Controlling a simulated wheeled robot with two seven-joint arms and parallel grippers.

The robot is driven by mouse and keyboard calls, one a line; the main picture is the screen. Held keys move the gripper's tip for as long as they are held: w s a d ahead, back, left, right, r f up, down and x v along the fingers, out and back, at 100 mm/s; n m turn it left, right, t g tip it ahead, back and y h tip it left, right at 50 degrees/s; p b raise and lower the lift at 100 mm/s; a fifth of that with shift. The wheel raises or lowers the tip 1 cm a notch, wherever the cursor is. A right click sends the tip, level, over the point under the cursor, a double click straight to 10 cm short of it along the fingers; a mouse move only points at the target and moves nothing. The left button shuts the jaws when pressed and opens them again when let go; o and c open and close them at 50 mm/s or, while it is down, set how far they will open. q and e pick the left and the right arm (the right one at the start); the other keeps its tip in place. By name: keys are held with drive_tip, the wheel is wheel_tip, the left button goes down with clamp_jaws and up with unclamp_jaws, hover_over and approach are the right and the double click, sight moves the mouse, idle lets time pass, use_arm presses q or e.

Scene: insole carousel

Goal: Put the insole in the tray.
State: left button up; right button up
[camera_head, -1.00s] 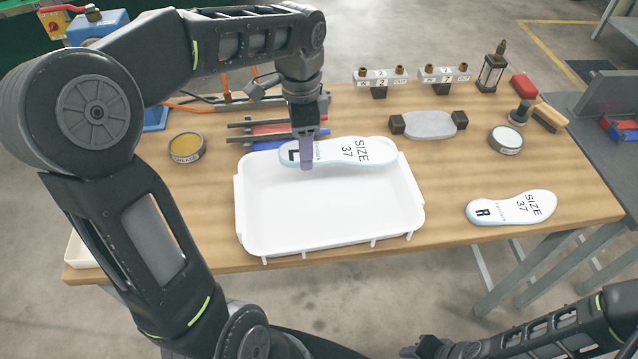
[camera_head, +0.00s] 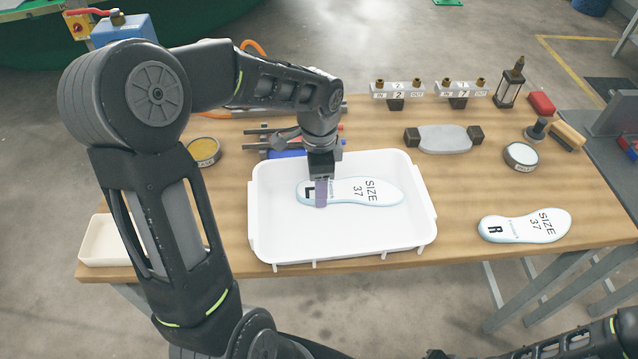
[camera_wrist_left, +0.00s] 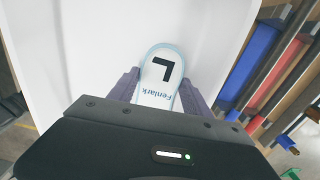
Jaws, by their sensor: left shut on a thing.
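The white insole marked L, size 37 (camera_head: 372,192), is inside the outline of the white tray (camera_head: 262,247), lying flat, L end to the left. My left gripper (camera_head: 321,193) is shut on the L end, one purple finger showing in front. In the left wrist view the purple fingers (camera_wrist_left: 155,92) flank the insole (camera_wrist_left: 160,78), with the tray (camera_wrist_left: 80,50) below. I cannot tell whether the insole touches the tray floor. A second insole marked R (camera_head: 524,226) lies on the table right of the tray. Of my right gripper (camera_head: 437,354), only a sliver shows at the bottom edge.
Behind the tray are coloured tools (camera_head: 290,153) and a clamped grey block (camera_head: 444,138). Round tins stand left (camera_head: 204,151) and right (camera_head: 520,156). A small white bin (camera_head: 103,240) is at the left table edge. Bare wood lies between the tray and the R insole.

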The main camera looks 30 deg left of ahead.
use_arm(q)
drive_tip(key=shift+f, duration=0.25)
drive_tip(key=shift+f, duration=0.2)
drive_tip(key=o, duration=1.1)
drive_tip(key=shift+c, duration=0.2)
drive_tip(key=shift+r, duration=0.1)
wheel_tip(320, 180, up, 12)
drive_tip(key=shift+r, duration=0.1)
